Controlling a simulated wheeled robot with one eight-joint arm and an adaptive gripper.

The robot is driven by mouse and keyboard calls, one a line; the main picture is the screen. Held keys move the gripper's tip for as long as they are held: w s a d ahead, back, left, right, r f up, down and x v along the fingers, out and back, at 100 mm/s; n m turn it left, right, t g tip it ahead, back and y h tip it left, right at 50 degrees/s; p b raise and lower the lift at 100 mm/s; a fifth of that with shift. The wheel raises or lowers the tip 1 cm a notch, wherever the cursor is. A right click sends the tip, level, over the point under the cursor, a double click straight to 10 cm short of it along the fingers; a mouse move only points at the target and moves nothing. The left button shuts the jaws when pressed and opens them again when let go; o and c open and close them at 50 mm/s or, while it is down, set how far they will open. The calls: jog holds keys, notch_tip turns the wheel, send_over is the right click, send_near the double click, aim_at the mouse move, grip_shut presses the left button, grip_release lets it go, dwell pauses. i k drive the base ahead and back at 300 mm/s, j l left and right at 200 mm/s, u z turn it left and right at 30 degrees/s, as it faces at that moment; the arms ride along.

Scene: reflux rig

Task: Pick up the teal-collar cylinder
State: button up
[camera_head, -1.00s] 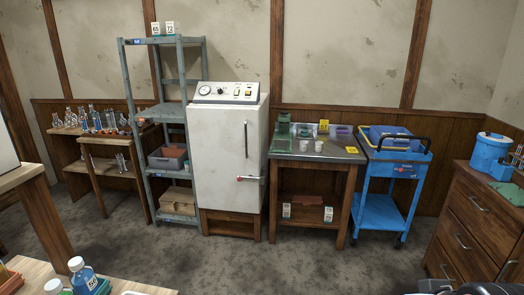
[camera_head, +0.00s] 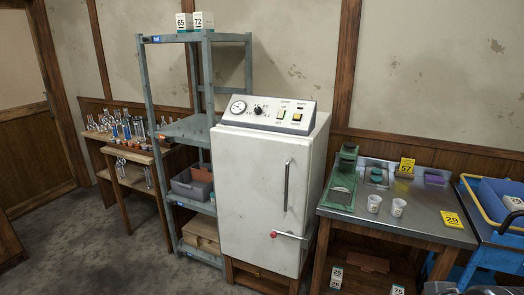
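Several pieces of glassware stand at the far left on two wooden tables, one behind the other. Among them are tall, narrow vessels (camera_head: 139,128), some with blue or orange parts. They are too small to tell whether one is a cylinder with a teal collar. More slim clear glass (camera_head: 148,177) shows lower down, by the front small table (camera_head: 133,154). My gripper is not in view.
A grey metal shelf (camera_head: 150,108) stands right of the glassware, beside a white cabinet (camera_head: 250,185). The floor (camera_head: 95,245) at the lower left is clear.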

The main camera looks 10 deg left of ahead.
aim_at(124, 123)
jog(key=i+j+u, duration=0.2)
jog(key=u, duration=0.25)
jog(key=i+u, duration=0.4)
jog(key=i+l+u, duration=0.1)
jog(key=i+u, duration=0.35)
jog(key=i+l+u, duration=0.15)
jog(key=u, duration=0.25)
jog(key=i+j, duration=0.15)
jog(key=i, duration=0.2)
jog(key=i+j, duration=0.15)
jog(key=i, duration=0.25)
jog(key=i+j, duration=0.1)
jog(key=i, duration=0.25)
jog(key=i+j+z, duration=0.7)
jog(key=j, duration=0.2)
jog(key=i+j+z, duration=0.25)
jog(key=j, duration=0.15)
jog(key=i+j+z, duration=0.2)
jog(key=j, duration=0.2)
jog(key=k, duration=0.05)
